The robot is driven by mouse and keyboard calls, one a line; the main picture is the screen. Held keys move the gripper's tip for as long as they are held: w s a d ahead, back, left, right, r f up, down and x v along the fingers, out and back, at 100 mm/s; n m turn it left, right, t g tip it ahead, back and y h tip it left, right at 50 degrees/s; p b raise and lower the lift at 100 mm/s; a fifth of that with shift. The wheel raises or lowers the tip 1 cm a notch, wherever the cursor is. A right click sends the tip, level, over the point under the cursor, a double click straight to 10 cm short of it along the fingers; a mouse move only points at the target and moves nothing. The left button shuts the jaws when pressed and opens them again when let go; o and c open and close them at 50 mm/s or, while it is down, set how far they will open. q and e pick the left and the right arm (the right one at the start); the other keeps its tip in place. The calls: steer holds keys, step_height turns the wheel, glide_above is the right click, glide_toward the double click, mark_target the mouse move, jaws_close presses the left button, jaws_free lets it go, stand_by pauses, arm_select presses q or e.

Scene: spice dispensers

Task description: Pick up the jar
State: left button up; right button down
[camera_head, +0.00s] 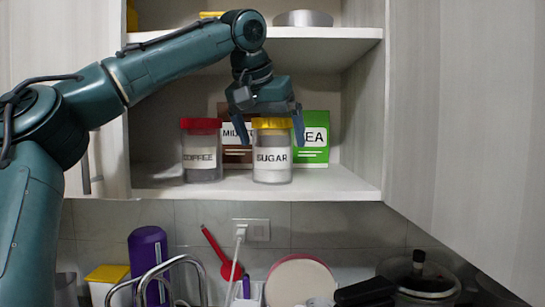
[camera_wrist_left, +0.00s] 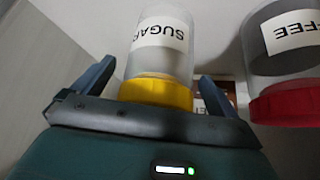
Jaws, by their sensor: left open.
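A clear jar with a yellow lid and a SUGAR label (camera_head: 272,160) stands upright on the lower cupboard shelf. A similar jar with a red lid and a COFFEE label (camera_head: 202,160) stands to its left. My left gripper (camera_head: 272,132) is open and points down over the sugar jar, one finger on each side of its lid. In the left wrist view the sugar jar (camera_wrist_left: 160,55) lies between the two spread fingers, and the coffee jar (camera_wrist_left: 285,60) is outside them at the right. I cannot tell whether a finger touches the lid. My right gripper is not in view.
A green TEA box (camera_head: 316,145) and a brown box (camera_head: 236,155) stand behind the jars. The upper shelf (camera_head: 340,33) is above, and the cupboard's right wall (camera_head: 362,120) is beside. Bare shelf (camera_head: 335,183) lies right of the sugar jar.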

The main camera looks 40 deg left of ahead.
arm_select(q)
steer(key=shift+w+f, duration=0.15)
steer(key=shift+f, duration=0.15)
steer(key=shift+r, duration=0.1)
steer(key=c, duration=1.5)
